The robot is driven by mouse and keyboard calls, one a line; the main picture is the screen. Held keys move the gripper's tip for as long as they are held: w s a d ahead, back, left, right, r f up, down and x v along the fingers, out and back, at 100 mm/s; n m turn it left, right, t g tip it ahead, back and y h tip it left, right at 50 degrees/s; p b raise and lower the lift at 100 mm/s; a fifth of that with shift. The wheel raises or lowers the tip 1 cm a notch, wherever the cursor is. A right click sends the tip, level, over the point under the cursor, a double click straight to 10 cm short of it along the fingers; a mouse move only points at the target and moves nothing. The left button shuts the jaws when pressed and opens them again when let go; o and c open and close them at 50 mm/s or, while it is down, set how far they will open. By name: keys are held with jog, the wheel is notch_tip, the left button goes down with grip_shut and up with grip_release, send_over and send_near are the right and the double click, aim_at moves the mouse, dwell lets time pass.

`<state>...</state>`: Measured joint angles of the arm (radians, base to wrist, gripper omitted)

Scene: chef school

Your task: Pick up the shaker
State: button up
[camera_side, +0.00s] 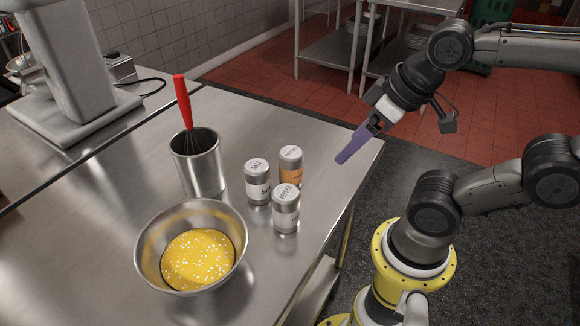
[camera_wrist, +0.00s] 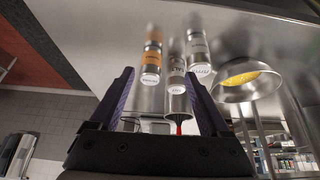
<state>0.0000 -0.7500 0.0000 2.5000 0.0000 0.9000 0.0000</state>
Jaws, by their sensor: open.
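In the wrist view the orange-labelled shaker (camera_wrist: 153,58), the salt shaker (camera_wrist: 176,68) and the pepper shaker (camera_wrist: 198,52) appear upside down, beyond the fingers. My gripper (camera_side: 343,158) has purple fingers and is at the table's right edge, to the right of the shakers and apart from them. In the wrist view my gripper (camera_wrist: 162,73) is open with nothing between its fingers.
A steel bowl (camera_side: 143,249) of yellow food stands in front of the shakers. A metal cup (camera_side: 198,165) holding a red-handled whisk (camera_side: 183,102) is left of them. A grey mixer (camera_side: 70,60) stands at the back left. Bare tabletop (camera_side: 235,120) lies behind the shakers.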

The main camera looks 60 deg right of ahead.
jog(key=o, duration=0.3)
